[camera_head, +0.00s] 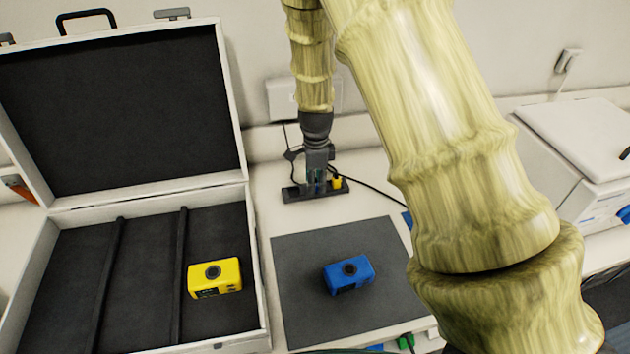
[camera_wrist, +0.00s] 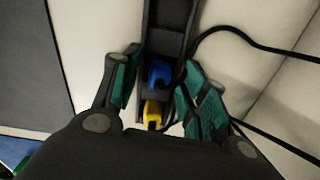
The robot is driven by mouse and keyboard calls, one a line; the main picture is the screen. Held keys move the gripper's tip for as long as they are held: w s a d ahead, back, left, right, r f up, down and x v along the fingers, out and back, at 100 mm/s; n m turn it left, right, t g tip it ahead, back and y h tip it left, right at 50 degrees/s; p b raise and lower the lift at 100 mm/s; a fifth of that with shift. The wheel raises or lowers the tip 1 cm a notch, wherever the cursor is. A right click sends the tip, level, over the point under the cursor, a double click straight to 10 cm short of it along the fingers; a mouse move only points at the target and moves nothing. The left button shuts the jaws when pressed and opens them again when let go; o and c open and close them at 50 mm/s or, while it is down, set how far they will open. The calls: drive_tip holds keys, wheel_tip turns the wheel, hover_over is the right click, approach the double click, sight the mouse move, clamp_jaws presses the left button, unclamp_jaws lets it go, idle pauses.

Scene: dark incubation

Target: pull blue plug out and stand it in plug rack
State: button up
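The blue plug (camera_wrist: 158,75) sits at the dark plug rack (camera_wrist: 170,22), between my fingers in the wrist view. A yellow plug (camera_wrist: 152,112) is right beside it; it also shows in the head view (camera_head: 337,183) at the right end of the rack (camera_head: 298,194). My gripper (camera_wrist: 160,88) has its green-padded fingers spread either side of the blue plug, with gaps visible. In the head view my gripper (camera_head: 318,180) points down over the rack and mostly hides the blue plug. How deep the plug sits cannot be told.
A blue device (camera_head: 348,287) lies on a dark mat (camera_head: 300,325). A yellow device (camera_head: 214,294) lies in the open case (camera_head: 245,225) at left. Black cables (camera_wrist: 245,37) run right from the rack. A white machine (camera_head: 575,135) stands at right.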

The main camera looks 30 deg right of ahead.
wheel_tip(320, 180, up, 12)
idle(0.8)
idle(0.3)
